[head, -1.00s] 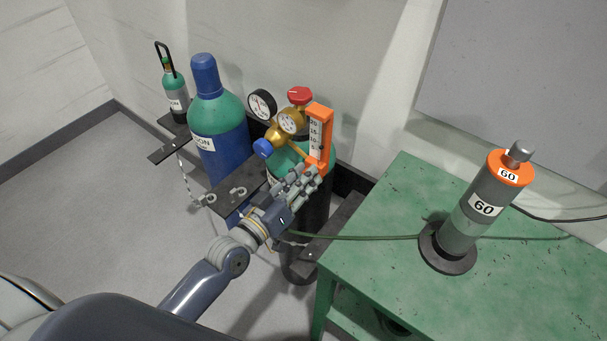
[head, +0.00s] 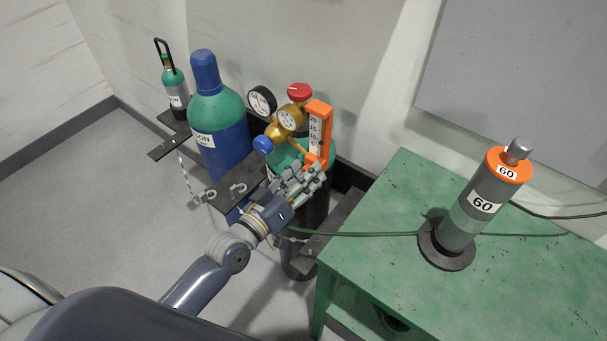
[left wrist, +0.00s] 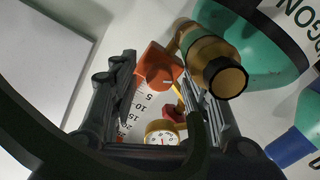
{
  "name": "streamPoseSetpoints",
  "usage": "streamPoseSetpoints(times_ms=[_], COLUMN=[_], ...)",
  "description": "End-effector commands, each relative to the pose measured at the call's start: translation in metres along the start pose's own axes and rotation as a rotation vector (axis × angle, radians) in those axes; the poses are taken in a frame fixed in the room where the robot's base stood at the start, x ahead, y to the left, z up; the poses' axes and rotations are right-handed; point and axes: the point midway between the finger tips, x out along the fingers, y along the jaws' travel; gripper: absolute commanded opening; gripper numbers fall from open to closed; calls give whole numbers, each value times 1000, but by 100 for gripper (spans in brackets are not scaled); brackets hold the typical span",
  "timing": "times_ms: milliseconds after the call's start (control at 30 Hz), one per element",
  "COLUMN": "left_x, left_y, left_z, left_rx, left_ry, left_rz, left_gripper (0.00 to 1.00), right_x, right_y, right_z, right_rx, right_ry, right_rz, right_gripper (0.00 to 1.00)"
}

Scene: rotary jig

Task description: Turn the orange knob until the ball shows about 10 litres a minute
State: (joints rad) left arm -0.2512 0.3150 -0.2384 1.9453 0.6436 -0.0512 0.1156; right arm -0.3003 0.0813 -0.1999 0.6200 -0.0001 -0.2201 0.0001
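The flow meter (head: 318,128) is an upright orange frame with a white numbered scale, mounted by the gold regulator on a green-topped cylinder. In the left wrist view, the orange knob (left wrist: 159,68) with a pale mark shows between the fingertips, with the scale (left wrist: 137,108) beyond it. I cannot make out the ball. My left gripper (head: 318,172) is at the meter's lower end; it also shows in the left wrist view (left wrist: 158,80). Its fingers are apart, close on both sides of the knob; whether they touch it is unclear. My right gripper is out of view.
Two dials (head: 262,101) and (head: 291,118), a red cap (head: 299,92) and a blue knob (head: 263,145) crowd the regulator. A blue cylinder (head: 222,150) stands left. A green table (head: 380,260) with a grey cylinder marked 60 (head: 484,205) stands right.

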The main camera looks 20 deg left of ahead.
Motion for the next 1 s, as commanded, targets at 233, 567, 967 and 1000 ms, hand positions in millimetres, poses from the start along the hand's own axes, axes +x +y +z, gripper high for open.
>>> streamPoseSetpoints(times_ms=[233,567,967,1000], left_x=[-8,-67,-117,-118], left_y=[-1,0,0,0], left_z=[1,1,1,0], left_rx=[1,2,1,1], left_ry=[-1,-5,-1,-1], left_rz=[-1,0,0,0], left_gripper=[43,43,43,43], right_x=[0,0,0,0], right_y=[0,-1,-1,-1], right_z=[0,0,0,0], right_rx=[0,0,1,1], right_ry=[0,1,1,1], right_rz=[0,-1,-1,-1], right_gripper=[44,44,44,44])
